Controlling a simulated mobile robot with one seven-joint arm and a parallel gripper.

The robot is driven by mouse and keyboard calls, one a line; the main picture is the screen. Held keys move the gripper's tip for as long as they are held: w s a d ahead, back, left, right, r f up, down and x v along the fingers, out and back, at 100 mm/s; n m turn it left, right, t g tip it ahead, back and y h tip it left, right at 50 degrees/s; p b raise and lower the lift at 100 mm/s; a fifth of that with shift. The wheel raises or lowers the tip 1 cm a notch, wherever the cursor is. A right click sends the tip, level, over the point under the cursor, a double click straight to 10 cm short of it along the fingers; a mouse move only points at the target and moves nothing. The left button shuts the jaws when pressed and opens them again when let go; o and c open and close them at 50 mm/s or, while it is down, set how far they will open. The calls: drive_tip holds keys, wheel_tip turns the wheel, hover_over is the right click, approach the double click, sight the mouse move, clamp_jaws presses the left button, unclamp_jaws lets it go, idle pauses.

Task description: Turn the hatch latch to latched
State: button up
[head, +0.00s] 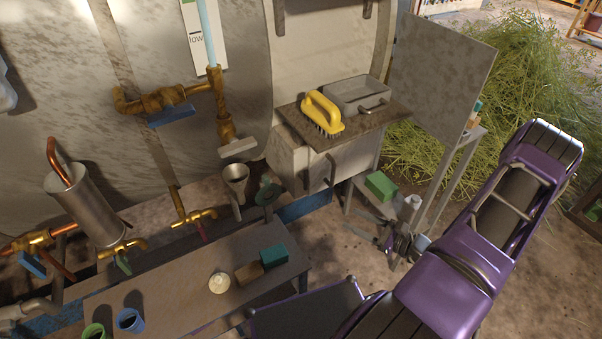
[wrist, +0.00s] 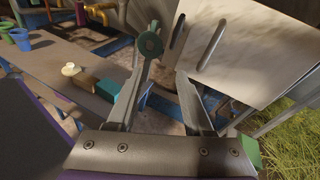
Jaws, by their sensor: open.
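The pale hatch front (wrist: 250,65) fills the upper right of the wrist view. It carries two dark upright bars, a left bar (wrist: 177,31) and a longer, tilted right bar (wrist: 212,43). I cannot tell for sure which is the latch. In the head view the right bar (head: 331,170) shows on the pale box under the brush shelf. My gripper (wrist: 166,72) is open and empty, with its fingers pointing towards the hatch front. The bars appear beyond the fingertips, apart from them.
A bench (head: 180,285) stands left, with a candle (head: 219,283), a teal block (head: 273,256) and cups. A round green-ended tool (wrist: 151,45) shows behind my left finger. A yellow brush (head: 322,112) lies on the shelf above. A green box (head: 381,186) stands on the right.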

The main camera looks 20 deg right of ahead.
drive_tip(key=w+r+m+t+h, duration=0.1)
drive_tip(key=r+m+t, duration=0.1)
drive_tip(key=m, duration=0.1)
approach(305, 178)
drive_tip(key=shift+m+t, duration=0.3)
drive_tip(key=shift+t, duration=0.1)
drive_tip(key=x, duration=0.8)
drive_tip(key=shift+w+d+r+b, duration=0.15)
drive_tip(key=shift+d+b, duration=0.1)
drive_tip(key=shift+b, duration=0.15)
clamp_jaws()
